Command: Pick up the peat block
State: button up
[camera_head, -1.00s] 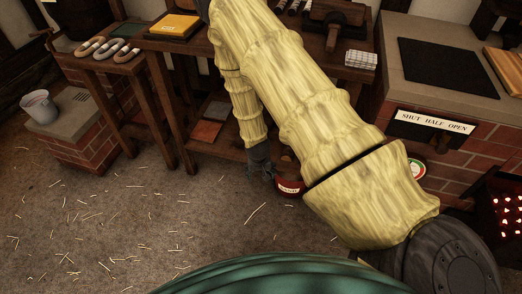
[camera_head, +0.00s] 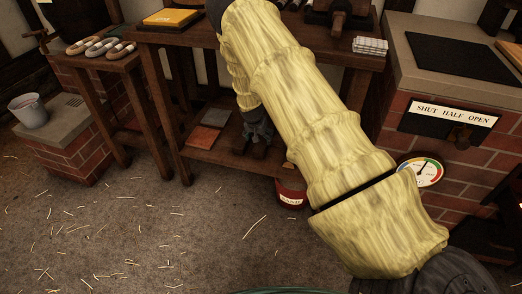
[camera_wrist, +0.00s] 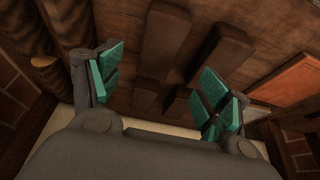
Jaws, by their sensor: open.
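Several dark brown blocks, which look like peat blocks, lie on the lower wooden shelf. In the wrist view one long block (camera_wrist: 165,38) is at the top middle, with another (camera_wrist: 224,56) to its right. Smaller dark pieces lie closer, between my fingers. My gripper (camera_wrist: 158,88) is open, its teal finger pads spread, with nothing held between them. In the head view my gripper (camera_head: 257,135) is at the lower shelf, above or beside dark brown blocks (camera_head: 250,152). My yellow-sleeved arm hides part of the shelf. I cannot tell whether the fingers touch a block.
Grey (camera_head: 216,118) and orange-brown (camera_head: 203,137) slabs lie left of my gripper on the shelf. A red sand bucket (camera_head: 291,193) stands on the floor to the right. The bench top (camera_head: 175,38) is above; a brick stove (camera_head: 455,165) with a gauge is at right.

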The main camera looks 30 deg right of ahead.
aim_at(261, 144)
jog(key=x, duration=0.3)
jog(key=shift+b, duration=0.3)
jog(key=x, duration=0.1)
jog(key=b+x, duration=0.1)
jog(key=x, duration=0.1)
jog(key=b+x, duration=0.1)
jog(key=shift+s+f, duration=0.3)
jog(key=shift+w+d+f, duration=0.1)
jog(key=shift+w+f, duration=0.1)
jog(key=shift+f, duration=0.2)
jog(key=c, duration=1.2)
